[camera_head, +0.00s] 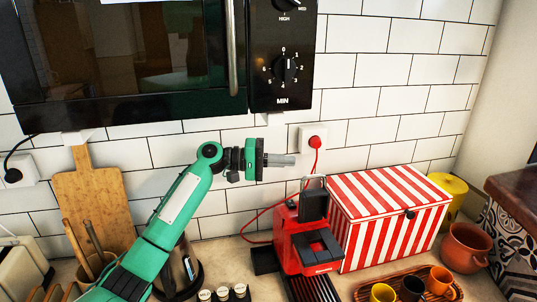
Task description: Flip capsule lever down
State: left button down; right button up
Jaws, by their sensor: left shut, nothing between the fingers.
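A red and black capsule coffee machine (302,245) stands on the counter at centre right. Its lever (314,180) stands raised at the top of the machine. My left gripper (288,160) is at the end of the green arm that comes in from the lower left. It is shut and empty, points right, and in the picture lies just above and left of the raised lever. I cannot tell from this view whether it touches the lever, but a gap appears between them. My right gripper is out of view.
A red-and-white striped box (385,217) stands right of the machine. A tray (357,293) with cups is in front of it. A black microwave (120,65) hangs above. A wooden board (95,205) leans on the wall. A red cord runs from the socket behind the machine.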

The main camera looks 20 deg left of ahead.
pick_arm(q)
jog(key=d+p, duration=0.1)
jog(key=s+d+p, duration=0.1)
jog(key=d, duration=0.1)
jog(key=s+d+p, duration=0.1)
jog(key=d, duration=0.1)
jog(key=shift+s+f, duration=0.15)
jog(key=shift+f, duration=0.2)
jog(key=shift+s, duration=0.15)
